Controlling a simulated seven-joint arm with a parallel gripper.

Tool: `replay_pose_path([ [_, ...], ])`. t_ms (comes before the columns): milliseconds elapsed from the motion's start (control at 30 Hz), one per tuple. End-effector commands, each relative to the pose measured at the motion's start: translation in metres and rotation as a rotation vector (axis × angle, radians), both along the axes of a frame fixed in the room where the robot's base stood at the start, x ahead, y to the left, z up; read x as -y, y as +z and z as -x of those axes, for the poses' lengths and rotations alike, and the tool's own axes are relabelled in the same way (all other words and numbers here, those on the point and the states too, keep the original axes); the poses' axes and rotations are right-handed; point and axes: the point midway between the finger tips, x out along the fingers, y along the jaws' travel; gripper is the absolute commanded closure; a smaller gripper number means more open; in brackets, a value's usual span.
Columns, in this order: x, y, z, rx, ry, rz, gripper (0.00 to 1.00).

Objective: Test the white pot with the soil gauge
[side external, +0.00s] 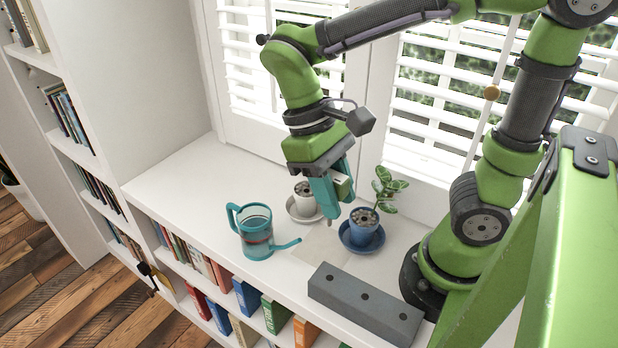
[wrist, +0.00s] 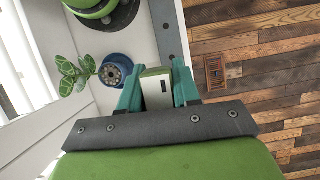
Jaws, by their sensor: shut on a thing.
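My gripper (side external: 336,196) has teal fingers and is shut on the soil gauge (side external: 343,186), a small green and pale block. The gauge also shows between the fingers in the wrist view (wrist: 156,92), with a dark display slot on its face. I cannot make out its probe. The white pot (side external: 304,203), filled with soil, stands on a pale saucer on the white sill, just left of my fingers in the side view. My gripper is above the sill between the white pot and the blue pot, apparently apart from both. The white pot does not show in the wrist view.
The blue pot (side external: 363,229) with a leafy plant stands on a blue saucer at right; it also shows in the wrist view (wrist: 114,72). A teal watering can (side external: 254,236) stands at left, spout pointing right. A grey block with holes (side external: 364,304) lies near the front edge.

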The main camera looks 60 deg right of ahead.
Motion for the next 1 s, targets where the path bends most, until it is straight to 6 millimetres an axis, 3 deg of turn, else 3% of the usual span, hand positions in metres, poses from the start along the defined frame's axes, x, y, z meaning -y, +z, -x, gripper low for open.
replay_pose_path([
  [167,0.043,-0.019,-0.041,-0.005,0.218,0.003,0.98],
  [500,0.126,-0.039,-0.111,-0.002,1.021,0.004,0.98],
  [733,0.146,-0.037,-0.139,0.0,1.464,0.005,0.98],
  [1000,0.147,-0.036,-0.145,-0.001,1.618,0.002,0.98],
])
